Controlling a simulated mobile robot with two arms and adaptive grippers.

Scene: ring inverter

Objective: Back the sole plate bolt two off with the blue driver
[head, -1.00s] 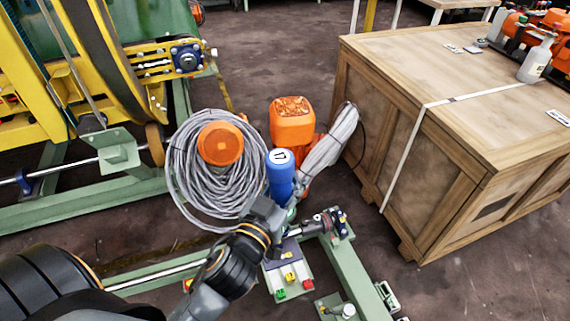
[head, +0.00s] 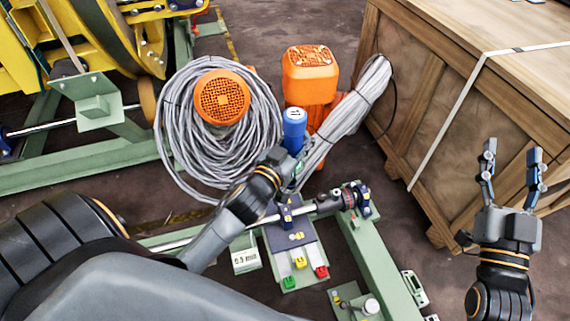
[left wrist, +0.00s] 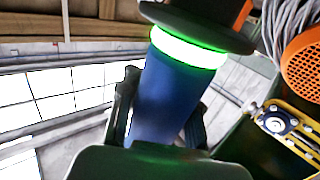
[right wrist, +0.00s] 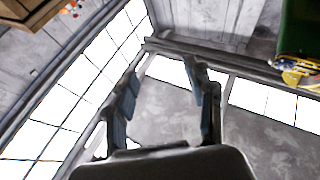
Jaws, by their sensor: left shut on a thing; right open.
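The blue driver (head: 294,128) has a round cap with a dark marking. My left gripper (head: 283,165) is shut on it and holds it roughly upright over the back of the sole plate area. In the left wrist view the blue driver (left wrist: 167,90) sits between the fingers, with a glowing green ring near one end. A dark plate (head: 291,236) lies below on the green frame. The driver's tip is hidden by my gripper, and I cannot tell which bolt is bolt two. My right gripper (head: 513,160) is open and empty beside the crate.
A wooden crate (head: 470,110) stands at right. Coiled grey cable (head: 180,130) and orange motors (head: 310,75) stand behind the frame. Green, yellow and red pieces sit at the plate's front. A green frame beam (head: 380,262) runs along its right. Bare floor shows between beam and crate.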

